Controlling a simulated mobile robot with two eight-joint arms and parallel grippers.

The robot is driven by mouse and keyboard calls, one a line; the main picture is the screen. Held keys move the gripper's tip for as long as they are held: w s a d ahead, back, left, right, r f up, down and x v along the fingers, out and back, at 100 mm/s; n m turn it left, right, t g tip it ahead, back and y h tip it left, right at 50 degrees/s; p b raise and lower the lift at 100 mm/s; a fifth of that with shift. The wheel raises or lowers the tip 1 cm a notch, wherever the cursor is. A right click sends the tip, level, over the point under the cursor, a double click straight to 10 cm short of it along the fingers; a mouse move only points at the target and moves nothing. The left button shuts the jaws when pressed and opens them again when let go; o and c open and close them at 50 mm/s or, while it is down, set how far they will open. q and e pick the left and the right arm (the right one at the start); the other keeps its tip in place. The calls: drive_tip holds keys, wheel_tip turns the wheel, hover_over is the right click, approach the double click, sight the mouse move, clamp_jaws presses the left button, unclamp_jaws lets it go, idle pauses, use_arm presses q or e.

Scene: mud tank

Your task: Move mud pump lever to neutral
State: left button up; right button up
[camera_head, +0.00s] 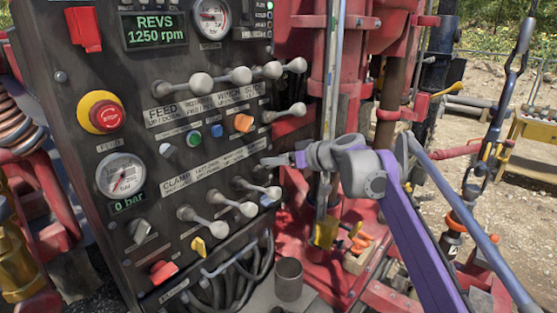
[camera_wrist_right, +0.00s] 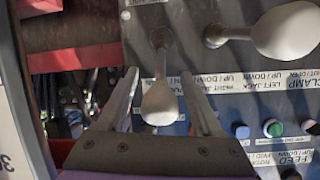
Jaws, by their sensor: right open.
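The dark control panel (camera_head: 150,165) carries several levers with pale knobs. No label I can read says mud pump, so I cannot tell which lever it is. The lower row has levers at left (camera_head: 195,217), middle (camera_head: 234,204) and right (camera_head: 270,191). A single lever (camera_head: 285,113) sits above, at the panel's right edge. My right gripper (camera_head: 270,161) is open, close to the panel just above the lower row. In the right wrist view its fingers (camera_wrist_right: 160,75) lie either side of one pale lever knob (camera_wrist_right: 161,102), apart from it. My left gripper is not in view.
A neighbouring lever (camera_wrist_right: 285,30) stands beside the fingers in the wrist view. A red emergency stop (camera_head: 104,115), gauges, and small coloured buttons are on the panel. Red rig masts (camera_head: 400,65) rise right of the panel.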

clamp_jaws()
idle(1.4)
